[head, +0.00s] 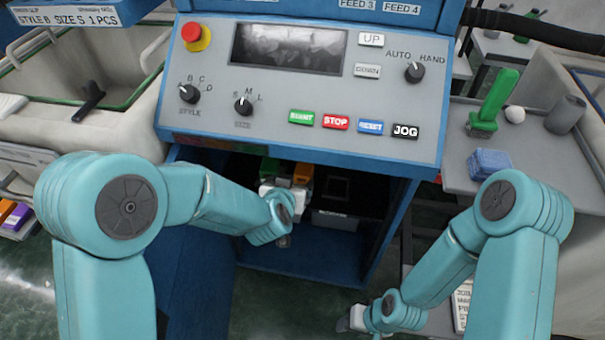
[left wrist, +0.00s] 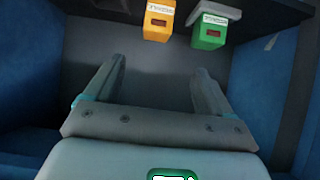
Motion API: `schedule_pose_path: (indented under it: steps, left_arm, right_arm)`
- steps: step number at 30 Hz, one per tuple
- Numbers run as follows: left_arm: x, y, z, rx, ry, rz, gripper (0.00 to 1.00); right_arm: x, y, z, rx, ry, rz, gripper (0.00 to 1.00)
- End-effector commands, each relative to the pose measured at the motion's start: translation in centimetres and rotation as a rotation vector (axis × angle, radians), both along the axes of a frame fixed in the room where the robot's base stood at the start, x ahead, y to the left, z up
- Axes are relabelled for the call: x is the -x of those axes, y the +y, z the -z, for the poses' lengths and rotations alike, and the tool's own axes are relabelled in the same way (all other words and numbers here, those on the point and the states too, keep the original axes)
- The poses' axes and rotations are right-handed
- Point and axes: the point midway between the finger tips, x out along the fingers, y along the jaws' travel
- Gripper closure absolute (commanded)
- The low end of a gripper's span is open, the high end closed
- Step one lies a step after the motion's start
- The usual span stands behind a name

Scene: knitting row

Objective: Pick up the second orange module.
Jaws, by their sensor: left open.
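An orange module (head: 302,174) sits in the open bay under the control panel, beside a green module (head: 270,169). In the left wrist view the orange module (left wrist: 159,20) is at the top centre, with the green module (left wrist: 209,31) to its right. My left gripper (left wrist: 163,75) is open, with nothing between its fingers; both modules lie beyond the fingertips. In the head view my left gripper (head: 269,190) reaches into the bay and its fingers are mostly hidden. My right gripper (head: 357,318) hangs low at the bottom, apart from the modules; its jaws are unclear.
At right, a grey table (head: 455,172) carries a green-handled tool (head: 493,100) and a blue block (head: 490,163).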

Motion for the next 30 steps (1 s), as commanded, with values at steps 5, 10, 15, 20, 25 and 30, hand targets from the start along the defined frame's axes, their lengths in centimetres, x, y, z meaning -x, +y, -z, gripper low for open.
schedule_pose_path:
  steps: [5,10,15,20,25,30]
  left_arm:
    - [-3.4,-0.8,2.7,0.0,0.001,0.0,0.17]
    - [-5.8,-1.2,4.3,0.0,0.002,0.0,0.17]
    - [-6.9,-1.3,4.9,0.0,0.002,0.001,0.17]
    - [-9.0,-2.1,5.9,0.0,0.001,0.001,0.17]
    - [-10.9,-2.5,7.1,0.001,0.002,0.0,0.17]
    - [-11.4,-2.6,7.3,0.0,0.002,0.001,0.17]
  right_arm:
    - [0.0,0.0,0.7,0.0,0.0,0.0,0.57]
    - [0.0,0.0,0.9,0.0,0.0,0.0,0.57]
    - [0.0,0.0,1.0,0.0,0.0,0.0,0.57]
    - [0.0,0.0,1.3,0.0,0.0,0.0,0.57]
    - [0.0,0.0,1.5,0.0,0.0,0.0,0.57]
    - [0.0,0.0,1.5,0.0,0.0,0.0,0.57]
